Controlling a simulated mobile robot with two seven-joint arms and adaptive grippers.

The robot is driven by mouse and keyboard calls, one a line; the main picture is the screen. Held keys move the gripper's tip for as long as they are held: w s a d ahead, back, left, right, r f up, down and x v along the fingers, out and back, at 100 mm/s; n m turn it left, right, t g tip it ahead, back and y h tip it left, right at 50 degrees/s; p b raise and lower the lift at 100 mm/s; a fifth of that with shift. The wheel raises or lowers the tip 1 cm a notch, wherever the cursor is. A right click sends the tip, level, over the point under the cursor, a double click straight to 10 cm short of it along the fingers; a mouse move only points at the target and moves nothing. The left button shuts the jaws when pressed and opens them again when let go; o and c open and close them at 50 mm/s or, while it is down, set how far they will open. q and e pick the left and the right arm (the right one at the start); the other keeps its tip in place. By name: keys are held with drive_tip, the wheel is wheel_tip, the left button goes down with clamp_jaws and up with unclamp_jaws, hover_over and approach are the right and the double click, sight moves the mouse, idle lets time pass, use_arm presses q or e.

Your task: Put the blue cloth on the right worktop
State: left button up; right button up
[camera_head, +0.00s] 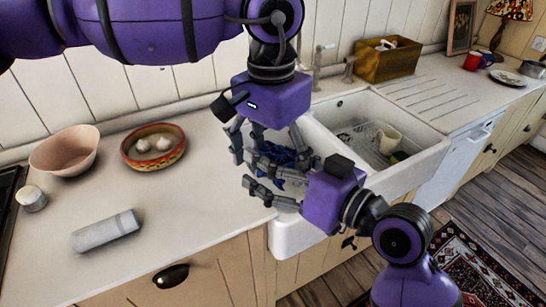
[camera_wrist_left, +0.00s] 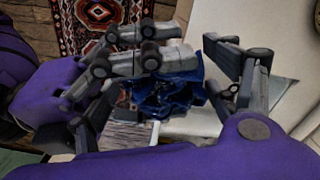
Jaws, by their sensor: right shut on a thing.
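The blue cloth (camera_head: 284,157) is bunched up between my two grippers, over the left end of the white sink, partly hidden by their fingers. It also shows in the left wrist view (camera_wrist_left: 178,93). My right gripper (camera_head: 262,176) reaches in from the right and is shut on the cloth. My left gripper (camera_head: 268,143) comes down from above, its fingers spread on either side of the cloth; in the left wrist view they stand apart. The right worktop (camera_head: 440,78), with drainer grooves, lies beyond the sink.
The sink (camera_head: 420,137) holds a rack and a cream cup (camera_head: 389,141). On the right worktop stand a wooden box (camera_head: 387,62), a red mug (camera_head: 473,61) and a plate (camera_head: 508,78). Bowls (camera_head: 64,150) and a grey cylinder (camera_head: 105,231) are on the left worktop.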

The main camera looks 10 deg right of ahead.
use_arm(q)
drive_tip(key=c, duration=0.5)
drive_tip(key=shift+s, duration=0.1)
drive_tip(key=shift+c, duration=0.7)
use_arm(e)
drive_tip(key=o, duration=1)
drive_tip(key=shift+o, duration=0.9)
drive_tip(key=shift+f, duration=0.1)
